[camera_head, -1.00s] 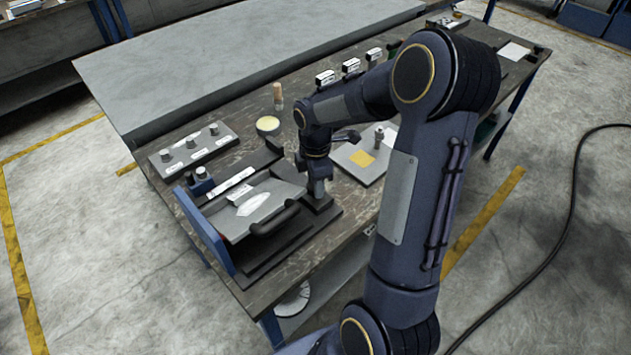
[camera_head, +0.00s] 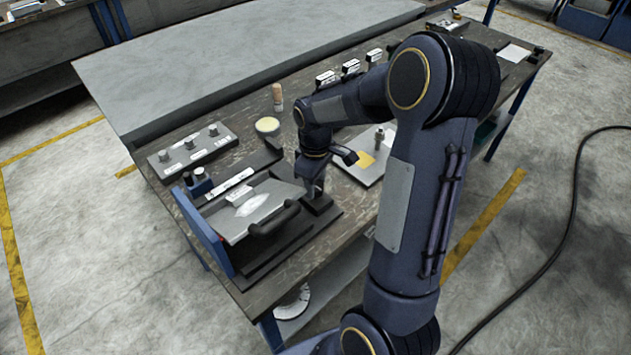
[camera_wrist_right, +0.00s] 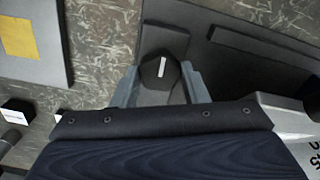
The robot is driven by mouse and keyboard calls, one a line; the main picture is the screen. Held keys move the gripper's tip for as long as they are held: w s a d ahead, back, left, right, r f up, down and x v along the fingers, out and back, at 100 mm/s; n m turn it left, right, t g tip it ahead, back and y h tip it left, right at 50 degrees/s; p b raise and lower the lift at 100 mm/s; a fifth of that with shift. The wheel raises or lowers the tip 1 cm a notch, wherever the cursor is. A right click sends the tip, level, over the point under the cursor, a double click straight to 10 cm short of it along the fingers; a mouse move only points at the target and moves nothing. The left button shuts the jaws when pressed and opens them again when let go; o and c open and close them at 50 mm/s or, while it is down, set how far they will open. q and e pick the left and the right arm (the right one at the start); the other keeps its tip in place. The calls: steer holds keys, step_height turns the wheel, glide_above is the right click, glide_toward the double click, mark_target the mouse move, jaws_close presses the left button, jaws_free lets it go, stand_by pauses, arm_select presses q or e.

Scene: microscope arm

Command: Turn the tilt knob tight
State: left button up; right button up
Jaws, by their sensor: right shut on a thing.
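The tilt knob (camera_wrist_right: 161,70) is dark with a white line on its top. It shows in the right wrist view between the two grey fingers of my right gripper (camera_wrist_right: 160,88), which is shut on it. In the head view my right gripper (camera_head: 315,190) points down onto the dark block at the right end of the fixture, and the knob is hidden there. The fixture carries a grey plate (camera_head: 225,219) with a black handle (camera_head: 274,219). My left gripper is not in view.
A grey panel with several small knobs (camera_head: 168,163) lies behind the fixture. A round cream-topped thing (camera_head: 267,126) and a wooden-handled tool (camera_head: 277,97) stand behind the wrist. A flat plate with a yellow square (camera_head: 366,157) lies to the right.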

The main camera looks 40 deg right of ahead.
steer(key=shift+m, duration=0.4)
steer(key=o, duration=1)
step_height(320, 180, up, 8)
steer(key=shift+f, duration=0.15)
stand_by(0.4)
